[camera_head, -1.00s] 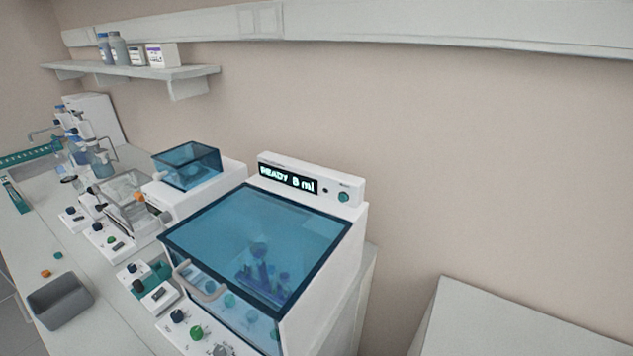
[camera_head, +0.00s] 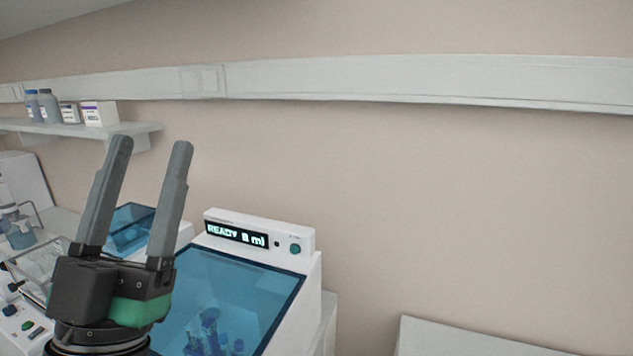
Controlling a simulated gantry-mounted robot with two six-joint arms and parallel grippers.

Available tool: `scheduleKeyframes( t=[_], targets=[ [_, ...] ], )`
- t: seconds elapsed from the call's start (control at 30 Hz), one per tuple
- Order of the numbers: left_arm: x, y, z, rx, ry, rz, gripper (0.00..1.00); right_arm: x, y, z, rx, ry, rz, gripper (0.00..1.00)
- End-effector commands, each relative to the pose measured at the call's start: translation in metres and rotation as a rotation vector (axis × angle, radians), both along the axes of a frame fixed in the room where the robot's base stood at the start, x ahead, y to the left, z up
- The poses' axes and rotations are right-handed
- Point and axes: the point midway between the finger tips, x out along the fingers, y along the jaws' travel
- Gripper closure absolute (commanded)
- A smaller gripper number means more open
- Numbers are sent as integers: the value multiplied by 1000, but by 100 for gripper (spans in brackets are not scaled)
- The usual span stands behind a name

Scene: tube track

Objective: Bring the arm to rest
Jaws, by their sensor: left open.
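My left gripper (camera_head: 150,150) stands upright at the lower left of the head view. Its two long grey fingers point up and are apart, with nothing between them. It is open and empty. Its black and green body hides part of the bench and of the machine with the blue lid. My right gripper is not in view.
A white machine with a blue see-through lid (camera_head: 235,285) stands right of my gripper, its display (camera_head: 236,234) reading "READY 8 ml". A smaller blue-lidded device (camera_head: 130,222) is partly behind the fingers. A wall shelf (camera_head: 135,130) holds bottles (camera_head: 48,106) and boxes.

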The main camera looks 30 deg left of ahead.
Motion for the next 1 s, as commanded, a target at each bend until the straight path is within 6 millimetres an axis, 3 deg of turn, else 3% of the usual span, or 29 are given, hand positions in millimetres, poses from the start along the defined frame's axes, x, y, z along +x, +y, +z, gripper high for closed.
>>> scheduleKeyframes(
  t=[0.03, 0.17, 0.2, 0.47, 0.8, 0.9, 1.0],
  targets=[
    [4, -30, 8, -40, 18, -154, 38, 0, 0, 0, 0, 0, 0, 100],
    [7, -102, 17, -114, 106, -503, 38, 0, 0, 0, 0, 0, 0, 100],
    [9, -98, 44, -118, 111, -494, 38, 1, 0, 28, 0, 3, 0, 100],
    [10, -95, 142, -117, 115, -480, 38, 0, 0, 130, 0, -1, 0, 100],
    [11, -94, 304, -116, 114, -475, 38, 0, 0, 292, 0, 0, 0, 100],
    [11, -94, 340, -116, 115, -475, 38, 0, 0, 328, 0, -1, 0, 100],
    [11, -94, 361, -116, 115, -475, 38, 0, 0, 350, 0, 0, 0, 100]
  ],
)
